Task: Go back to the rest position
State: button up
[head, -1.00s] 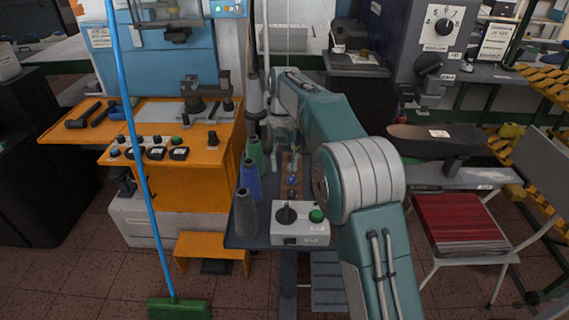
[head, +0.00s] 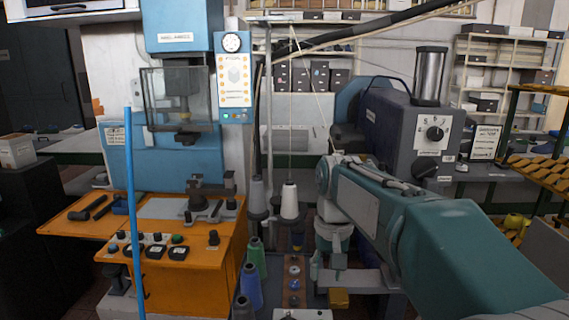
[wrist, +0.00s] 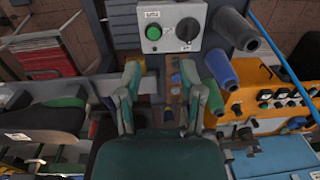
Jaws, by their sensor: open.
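My teal arm reaches in from the lower right of the head view, with my gripper (head: 329,266) pointing down above the grey worktable, right of the row of thread cones. In the wrist view my gripper (wrist: 160,78) shows two teal fingers spread apart with nothing held between them. Beyond the fingertips is a narrow wooden strip with small round blue and red pieces. The control box (wrist: 170,25) with a green button and black knob lies past that strip.
Blue (head: 250,286) and green cones and a white cone (head: 289,201) stand left of my gripper. The orange machine (head: 190,270) is farther left, behind a blue pole (head: 134,220). A grey machine (head: 405,135) stands behind my arm. A red stack (wrist: 38,55) shows in the wrist view.

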jog(key=s+d+f+t, duration=0.2)
jog(key=s+d+t, duration=0.1)
jog(key=s, duration=0.7)
jog(key=s+d+f+t, duration=0.2)
jog(key=s+d+t, duration=0.1)
jog(key=s, duration=0.7)
jog(key=shift+d+h, duration=0.3)
jog(key=shift+d, duration=0.3)
